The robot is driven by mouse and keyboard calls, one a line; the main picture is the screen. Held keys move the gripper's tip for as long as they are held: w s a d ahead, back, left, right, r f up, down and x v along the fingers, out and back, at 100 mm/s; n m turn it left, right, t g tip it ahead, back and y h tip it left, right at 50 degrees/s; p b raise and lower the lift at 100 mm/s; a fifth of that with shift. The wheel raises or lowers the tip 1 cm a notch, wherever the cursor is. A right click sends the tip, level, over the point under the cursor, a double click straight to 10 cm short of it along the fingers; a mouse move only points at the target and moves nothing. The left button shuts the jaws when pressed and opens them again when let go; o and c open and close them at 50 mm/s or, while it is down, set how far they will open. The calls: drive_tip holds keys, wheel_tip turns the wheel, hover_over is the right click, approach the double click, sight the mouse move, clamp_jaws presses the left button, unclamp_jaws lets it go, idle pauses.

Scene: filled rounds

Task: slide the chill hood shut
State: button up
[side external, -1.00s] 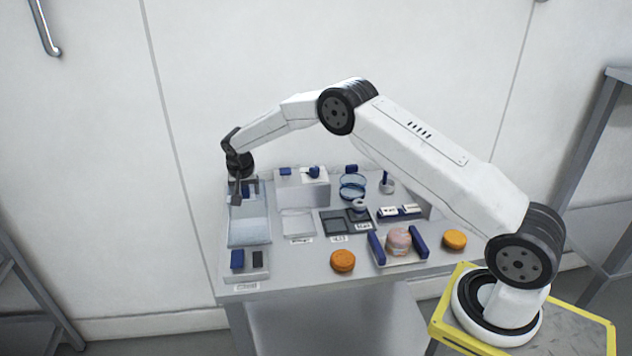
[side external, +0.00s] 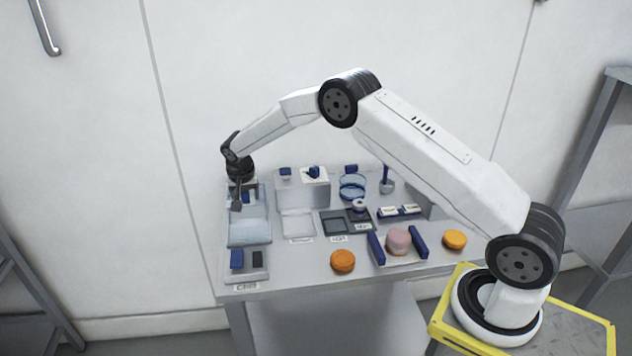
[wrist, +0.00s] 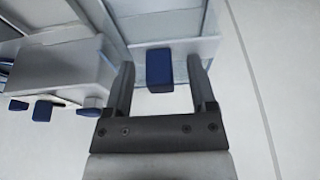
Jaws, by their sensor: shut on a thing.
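The chill hood (side external: 249,228) is a pale, bluish clear cover at the left end of the bench, lying over a long bed. A blue block (wrist: 160,70), which I take for its handle, stands between the fingers of my gripper (wrist: 162,85) in the wrist view. My gripper also shows in the side view (side external: 238,204), low over the rear half of the hood. The far edge of the hood is partly hidden by my gripper.
A panel with a blue block (side external: 237,259) and a dark block sits in front of the hood. A white box (side external: 303,190) stands to its right. Orange rounds (side external: 343,261) and a pink round (side external: 398,241) between blue bars lie further right. The wall is close behind.

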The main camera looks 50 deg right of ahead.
drive_tip(key=shift+s+a+f, duration=0.2)
drive_tip(key=shift+s+a, duration=1.25)
drive_tip(key=shift+s+a+f, duration=0.2)
drive_tip(key=shift+s+a, duration=1.2)
drive_tip(key=shift+a, duration=0.05)
drive_tip(key=o, duration=0.8)
drive_tip(key=shift+d, duration=0.1)
drive_tip(key=r, duration=0.7)
drive_tip(key=shift+w+d+r, duration=0.1)
drive_tip(key=shift+w+r, duration=0.1)
drive_tip(key=shift+s, duration=0.1)
